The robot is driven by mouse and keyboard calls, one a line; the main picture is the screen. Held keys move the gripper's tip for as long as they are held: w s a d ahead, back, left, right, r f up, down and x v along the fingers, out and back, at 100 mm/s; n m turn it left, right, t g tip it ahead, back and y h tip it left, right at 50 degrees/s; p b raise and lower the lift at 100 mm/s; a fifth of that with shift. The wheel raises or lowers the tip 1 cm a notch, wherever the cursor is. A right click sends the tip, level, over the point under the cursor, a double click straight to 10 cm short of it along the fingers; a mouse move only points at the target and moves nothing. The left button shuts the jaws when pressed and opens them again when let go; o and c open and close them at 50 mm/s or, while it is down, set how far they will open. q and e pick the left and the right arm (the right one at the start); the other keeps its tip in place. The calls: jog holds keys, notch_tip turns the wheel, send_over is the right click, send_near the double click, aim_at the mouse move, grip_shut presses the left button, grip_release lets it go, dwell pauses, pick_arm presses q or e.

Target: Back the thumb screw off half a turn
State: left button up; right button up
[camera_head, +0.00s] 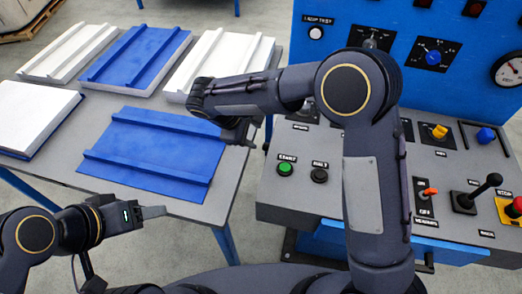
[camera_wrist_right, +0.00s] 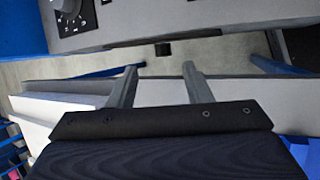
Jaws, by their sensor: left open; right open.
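No part is clearly marked as the thumb screw. A short black cylinder (camera_wrist_right: 163,48) sticks out from the edge of the grey console in the right wrist view; I cannot tell if it is the thumb screw. My right gripper (camera_wrist_right: 160,74) is open and empty, its two fingers pointing towards that edge, with the cylinder beyond and between them. In the head view my right gripper (camera_head: 245,134) is over the table's right edge, left of the console (camera_head: 305,211). My left gripper (camera_head: 153,212) is open and empty at the table's front edge.
Blue and white panels lie on the grey table (camera_head: 205,210), the nearest blue one (camera_head: 150,160) beside my left gripper. The console carries a green button (camera_head: 285,169), yellow knob (camera_head: 440,131), blue knob (camera_head: 486,135) and black lever (camera_head: 480,190). A gap separates table and console.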

aim_at(267, 147)
jog(key=shift+w+a+f, duration=0.15)
jog(key=shift+a+f, duration=0.1)
jog(key=shift+f, duration=0.25)
jog(key=shift+w+a+f, duration=0.1)
jog(key=shift+a+f, duration=0.15)
jog(key=shift+f, duration=0.2)
jog(key=x, duration=0.7)
jog(key=shift+d, duration=0.1)
grip_shut()
